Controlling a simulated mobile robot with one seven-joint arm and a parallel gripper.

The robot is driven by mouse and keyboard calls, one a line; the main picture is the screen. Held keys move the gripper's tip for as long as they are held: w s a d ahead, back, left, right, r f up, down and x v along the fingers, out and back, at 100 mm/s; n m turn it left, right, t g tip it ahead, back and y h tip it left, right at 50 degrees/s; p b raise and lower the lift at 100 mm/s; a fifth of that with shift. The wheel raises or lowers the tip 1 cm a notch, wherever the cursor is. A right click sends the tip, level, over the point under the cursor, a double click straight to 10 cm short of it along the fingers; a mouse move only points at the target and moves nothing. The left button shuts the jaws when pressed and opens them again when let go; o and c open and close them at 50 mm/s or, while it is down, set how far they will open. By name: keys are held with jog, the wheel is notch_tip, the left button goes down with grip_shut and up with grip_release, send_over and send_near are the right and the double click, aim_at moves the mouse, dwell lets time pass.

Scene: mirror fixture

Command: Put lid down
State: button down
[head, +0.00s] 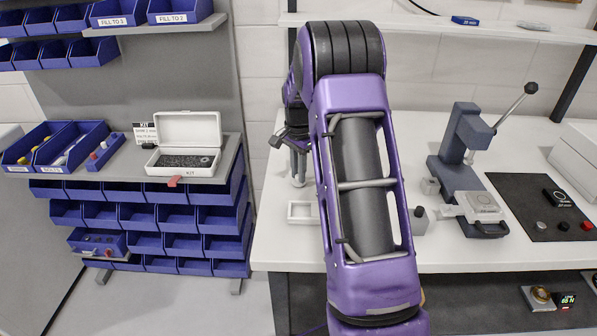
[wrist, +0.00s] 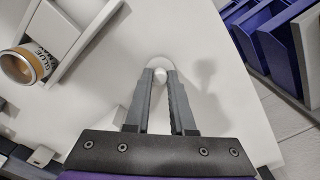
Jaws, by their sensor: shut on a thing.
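In the wrist view my gripper (wrist: 160,76) is shut on the pale round knob of a lid (wrist: 160,60). The lid is a small whitish disc, hard to make out against the white table. I cannot tell whether it touches the table. In the head view my gripper (head: 298,178) points down over the left part of the bench, partly hidden by my arm. The lid is too small to tell there.
The tray also shows in the head view (head: 292,218), near the bench's front edge. A lever press (head: 462,150) and a dark mat (head: 530,200) stand to the right. Blue bins (head: 150,215) fill the rack at left. White table (wrist: 215,130) around the lid is bare.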

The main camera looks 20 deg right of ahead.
jog(key=shift+f, duration=0.2)
jog(key=c, duration=0.8)
grip_release()
jog(key=shift+o, duration=0.2)
jog(key=shift+r, duration=0.2)
notch_tip(320, 180, up, 12)
jog(key=shift+p, duration=0.35)
jog(key=shift+a, duration=0.1)
